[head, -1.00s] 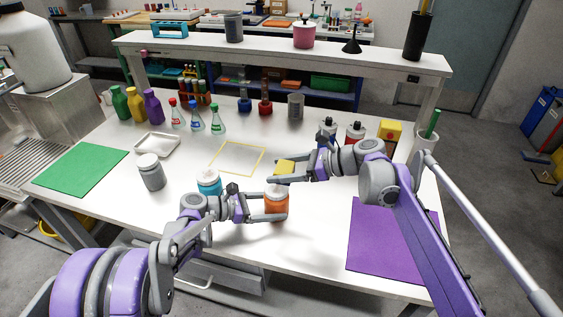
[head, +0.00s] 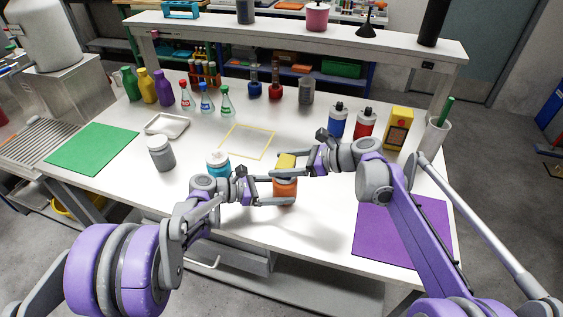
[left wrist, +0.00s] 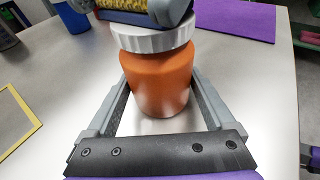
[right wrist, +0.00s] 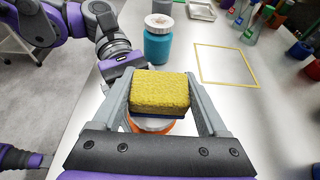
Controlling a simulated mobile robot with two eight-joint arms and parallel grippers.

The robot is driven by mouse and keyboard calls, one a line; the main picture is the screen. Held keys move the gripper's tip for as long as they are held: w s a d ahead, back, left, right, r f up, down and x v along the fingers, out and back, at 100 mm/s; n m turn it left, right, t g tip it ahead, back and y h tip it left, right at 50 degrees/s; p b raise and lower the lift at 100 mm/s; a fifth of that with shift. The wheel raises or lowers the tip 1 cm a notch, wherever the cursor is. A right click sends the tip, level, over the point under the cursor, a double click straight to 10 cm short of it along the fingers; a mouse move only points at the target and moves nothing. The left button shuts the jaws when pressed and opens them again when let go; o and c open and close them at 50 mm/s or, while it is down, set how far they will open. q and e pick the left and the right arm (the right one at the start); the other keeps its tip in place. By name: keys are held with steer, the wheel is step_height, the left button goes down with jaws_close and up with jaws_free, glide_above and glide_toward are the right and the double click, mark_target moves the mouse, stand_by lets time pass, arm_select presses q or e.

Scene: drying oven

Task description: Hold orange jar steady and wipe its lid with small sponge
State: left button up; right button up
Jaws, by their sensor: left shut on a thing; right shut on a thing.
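The orange jar (head: 284,192) stands upright on the white table, with a white ribbed lid (left wrist: 152,36). My left gripper (head: 287,195) is shut on the jar's body, one finger on each side; its fingers also show in the left wrist view (left wrist: 165,90). My right gripper (head: 283,170) is shut on the small yellow sponge (right wrist: 163,92), which has a dark underside. The sponge is right over the jar's lid and appears to touch it. In the right wrist view the sponge hides most of the lid.
A teal jar (head: 218,163) stands close left of my left gripper, and a grey jar (head: 161,153) farther left. A yellow outlined square (head: 247,142) lies behind. A purple mat (head: 403,230) is at the right. Blue and red bottles (head: 365,123) stand behind my right arm.

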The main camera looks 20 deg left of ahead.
mark_target(291, 162)
steer(key=shift+d, duration=0.9)
steer(key=shift+d+r, duration=0.1)
steer(key=shift+d, duration=0.05)
steer(key=shift+r, duration=3.9)
steer(key=w+a+f+m+t+h, duration=0.15)
steer(key=w+f, duration=0.25)
steer(key=w, duration=0.4)
steer(key=w+a+f+m+t+y, duration=0.1)
steer(key=w+a+f+m+t, duration=0.2)
steer(key=w, duration=0.5)
steer(key=shift+t+h, duration=0.25)
steer(key=shift+t, duration=0.2)
steer(key=f, duration=0.4)
steer(key=d+f, duration=0.1)
steer(key=f, duration=0.2)
steer(key=shift+w, duration=0.35)
steer(key=shift+f, duration=2.15)
steer(key=shift+f, duration=0.1)
